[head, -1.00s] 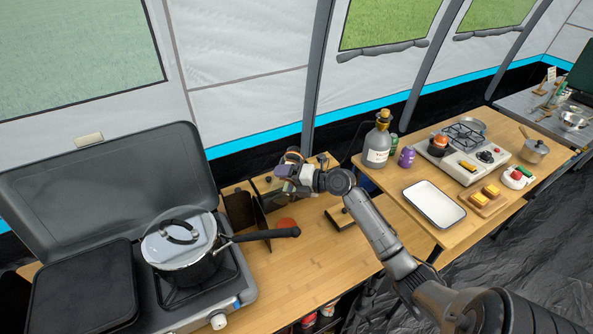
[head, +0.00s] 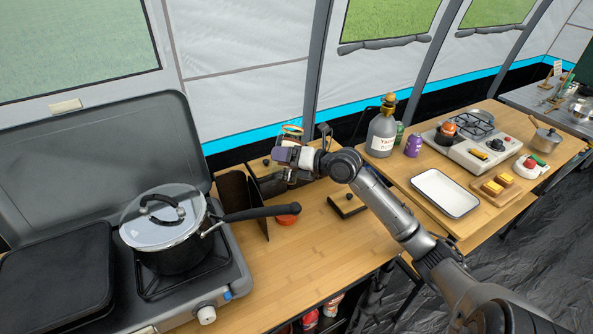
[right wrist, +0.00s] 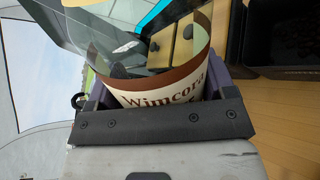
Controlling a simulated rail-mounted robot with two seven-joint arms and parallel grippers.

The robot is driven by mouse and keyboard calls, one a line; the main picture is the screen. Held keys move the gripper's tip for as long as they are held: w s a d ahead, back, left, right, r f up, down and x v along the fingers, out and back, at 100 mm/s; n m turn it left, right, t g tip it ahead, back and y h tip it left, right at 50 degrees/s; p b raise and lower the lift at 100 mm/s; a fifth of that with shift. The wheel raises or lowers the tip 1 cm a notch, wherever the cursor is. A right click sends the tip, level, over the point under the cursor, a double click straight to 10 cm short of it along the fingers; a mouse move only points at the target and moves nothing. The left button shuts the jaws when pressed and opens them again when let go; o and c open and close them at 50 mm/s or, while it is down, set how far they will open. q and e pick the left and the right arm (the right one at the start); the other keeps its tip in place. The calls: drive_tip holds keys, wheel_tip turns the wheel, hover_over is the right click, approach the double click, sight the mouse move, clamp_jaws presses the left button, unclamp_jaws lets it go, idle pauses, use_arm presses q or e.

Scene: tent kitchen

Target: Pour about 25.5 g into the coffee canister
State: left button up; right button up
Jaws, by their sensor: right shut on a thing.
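My right gripper (head: 292,158) is shut on a clear jar, held above the wooden counter. My left gripper is not in view.
The front counter is clear.

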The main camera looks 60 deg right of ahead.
drive_tip(key=shift+w+d+f+n+t+h+b, duration=0.2)
drive_tip(key=shift+n+b, duration=0.3)
drive_tip(key=shift+b, duration=0.8)
drive_tip(key=shift+s+d+f+n+t+h+b, duration=0.2)
drive_tip(key=shift+n+b, duration=0.3)
drive_tip(key=shift+b, duration=0.8)
drive_tip(key=shift+w+a+r+n+b, duration=0.1)
drive_tip(key=shift+a+r+n+b, duration=0.05)
drive_tip(key=shift+r+n+b, duration=0.45)
drive_tip(key=shift+r+n, duration=0.25)
drive_tip(key=shift+n, duration=0.05)
drive_tip(key=shift+a+f+n+b, duration=0.15)
drive_tip(key=shift+n+b, duration=0.25)
drive_tip(key=shift+b, duration=0.4)
drive_tip(key=shift+n+t, duration=0.3)
drive_tip(key=shift+n, duration=0.1)
drive_tip(key=shift+a+r+n+h, duration=0.1)
drive_tip(key=shift+r+n+h, duration=0.2)
drive_tip(key=shift+r+n, duration=0.55)
drive_tip(key=shift+f+t+b, duration=0.1)
drive_tip(key=shift+t+b, duration=0.2)
drive_tip(key=shift+b, duration=0.15)
drive_tip(key=shift+n, duration=0.75)
